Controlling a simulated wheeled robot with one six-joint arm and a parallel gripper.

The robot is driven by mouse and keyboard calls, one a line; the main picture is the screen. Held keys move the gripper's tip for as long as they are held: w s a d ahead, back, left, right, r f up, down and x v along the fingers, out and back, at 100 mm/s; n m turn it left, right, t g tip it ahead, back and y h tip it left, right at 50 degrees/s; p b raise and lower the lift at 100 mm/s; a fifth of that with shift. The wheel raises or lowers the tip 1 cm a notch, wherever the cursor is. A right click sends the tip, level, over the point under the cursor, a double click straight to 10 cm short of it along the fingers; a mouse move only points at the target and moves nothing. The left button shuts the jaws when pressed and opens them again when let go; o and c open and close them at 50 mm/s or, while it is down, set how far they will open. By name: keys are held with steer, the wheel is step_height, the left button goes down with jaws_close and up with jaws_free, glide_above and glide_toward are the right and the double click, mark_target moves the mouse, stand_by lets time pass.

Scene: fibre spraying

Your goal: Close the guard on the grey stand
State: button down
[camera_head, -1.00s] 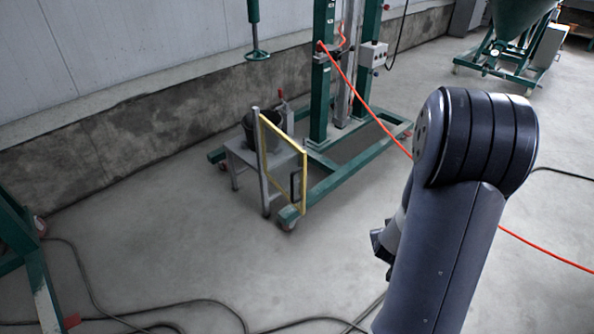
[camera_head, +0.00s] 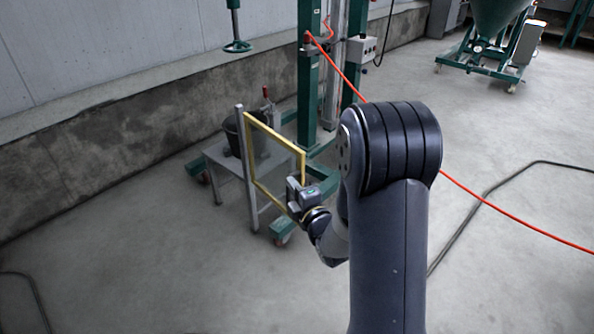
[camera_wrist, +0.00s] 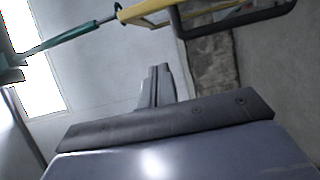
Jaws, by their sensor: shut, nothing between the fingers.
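The guard (camera_head: 274,132) is a yellow frame hung on an upright grey post of the grey stand (camera_head: 219,154). It stands out at an angle from the stand, open. My gripper (camera_head: 294,193) is at the lower part of the guard's free edge, shut and empty. In the wrist view the gripper's closed fingers (camera_wrist: 157,86) point up toward the yellow bar (camera_wrist: 150,8) and a dark handle (camera_wrist: 235,17). A gap shows between the fingers and the handle there. In the head view my gripper hides the handle.
A dark bucket (camera_head: 232,132) sits on the stand. Behind it rises a green wheeled frame (camera_head: 308,75) with a control box (camera_head: 361,50). An orange hose (camera_head: 480,197) runs across to the right. A concrete wall (camera_head: 90,150) lies behind.

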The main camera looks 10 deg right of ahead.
mark_target(298, 169)
steer(key=shift+w+d+b, duration=0.25)
steer(key=shift+w+d, duration=0.2)
steer(key=shift+w, duration=0.7)
steer(key=shift+w+d+b, duration=0.2)
steer(key=shift+w+d, duration=0.2)
steer(key=shift+w, duration=0.7)
steer(key=shift+w+d+b, duration=0.25)
steer(key=shift+w+d, duration=0.2)
steer(key=shift+w, duration=0.7)
steer(key=shift+d, duration=0.1)
